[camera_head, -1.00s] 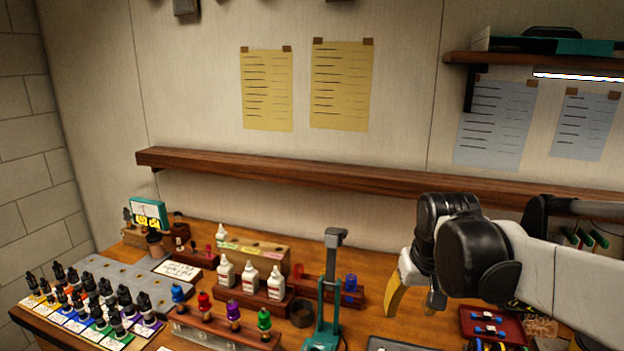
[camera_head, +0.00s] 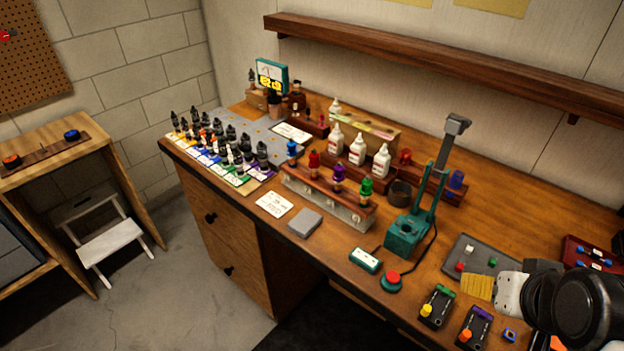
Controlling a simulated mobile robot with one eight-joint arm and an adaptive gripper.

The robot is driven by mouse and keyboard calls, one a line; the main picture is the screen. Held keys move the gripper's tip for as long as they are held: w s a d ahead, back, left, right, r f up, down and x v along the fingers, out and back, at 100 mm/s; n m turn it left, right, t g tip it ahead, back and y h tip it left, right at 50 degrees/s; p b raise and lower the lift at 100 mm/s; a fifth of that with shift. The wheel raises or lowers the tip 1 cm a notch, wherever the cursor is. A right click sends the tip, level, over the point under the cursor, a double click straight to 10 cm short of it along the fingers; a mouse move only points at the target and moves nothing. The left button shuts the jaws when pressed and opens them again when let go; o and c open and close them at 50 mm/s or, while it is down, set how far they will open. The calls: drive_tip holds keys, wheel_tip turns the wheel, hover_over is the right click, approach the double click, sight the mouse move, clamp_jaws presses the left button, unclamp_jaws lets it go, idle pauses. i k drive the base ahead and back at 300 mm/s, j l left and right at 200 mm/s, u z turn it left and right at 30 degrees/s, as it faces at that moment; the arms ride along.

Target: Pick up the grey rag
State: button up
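A small grey folded square (camera_head: 305,223), which looks like the grey rag, lies flat near the front edge of the wooden workbench (camera_head: 408,290). It sits just right of a white label card. My gripper (camera_head: 482,288) is at the lower right, well to the right of the rag and apart from it. Its yellow finger shows beside the white and black wrist. The other finger is hidden, so its opening is unclear.
Racks of dropper bottles (camera_head: 222,143) and coloured bottles (camera_head: 339,180) stand behind the rag. A green stand (camera_head: 405,232), a red button (camera_head: 392,280) and small boxes (camera_head: 437,305) lie between rag and gripper. A white step stool (camera_head: 108,243) stands on the floor at left.

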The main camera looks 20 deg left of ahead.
sight(307, 220)
drive_tip(key=u, duration=1.15)
drive_tip(key=z, duration=3.3)
drive_tip(key=u, duration=3.3)
drive_tip(key=i+u, duration=0.4)
drive_tip(key=i, duration=0.25)
